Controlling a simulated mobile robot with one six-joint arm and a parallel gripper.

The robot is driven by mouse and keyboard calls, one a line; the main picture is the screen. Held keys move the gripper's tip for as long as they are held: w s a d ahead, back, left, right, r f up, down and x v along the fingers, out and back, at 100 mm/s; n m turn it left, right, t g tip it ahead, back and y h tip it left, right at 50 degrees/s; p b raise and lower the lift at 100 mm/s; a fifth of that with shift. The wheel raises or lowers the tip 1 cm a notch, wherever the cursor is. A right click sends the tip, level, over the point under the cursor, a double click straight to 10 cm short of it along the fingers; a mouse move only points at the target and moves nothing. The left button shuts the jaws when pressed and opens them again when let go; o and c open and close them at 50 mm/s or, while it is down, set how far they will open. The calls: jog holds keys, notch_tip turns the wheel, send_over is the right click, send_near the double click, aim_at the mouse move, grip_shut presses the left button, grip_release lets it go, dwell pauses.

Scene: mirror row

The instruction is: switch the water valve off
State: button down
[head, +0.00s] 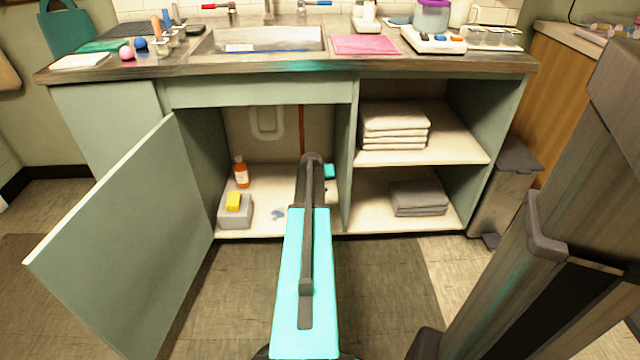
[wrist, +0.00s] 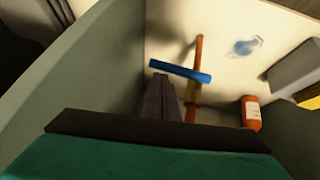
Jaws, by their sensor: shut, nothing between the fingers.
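The water valve shows in the wrist view as a blue lever (wrist: 180,71) on a brass-coloured body (wrist: 194,94), set on an orange-brown pipe (wrist: 198,52). The lever lies crosswise to the pipe, reaching mostly to the left of it. My gripper (wrist: 160,80) is shut and empty, its tips right at the left part of the lever; I cannot tell whether they touch it. In the head view the pipe (head: 301,130) runs down the cabinet's back wall. My arm reaches into the cabinet there and hides the valve and my fingertips.
The open cabinet door (head: 125,245) stands at the left. An orange bottle (head: 241,172) and a grey box (head: 235,213) with a yellow sponge (head: 234,201) stand on the cabinet floor, left of my arm. A divider (head: 345,160) is close on the right, with towels (head: 394,127) beyond.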

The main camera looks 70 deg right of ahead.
jog(key=shift+r, duration=0.45)
jog(key=shift+r+p, duration=0.15)
jog(key=shift+p, duration=0.2)
jog(key=r+p, duration=0.3)
jog(key=r, duration=0.1)
jog(key=shift+w+d, duration=0.25)
jog(key=shift+d, duration=0.15)
jog(key=s+p+v, duration=0.1)
jog(key=p+v, duration=0.1)
jog(key=v, duration=0.7)
jog(key=shift+s+r, duration=0.3)
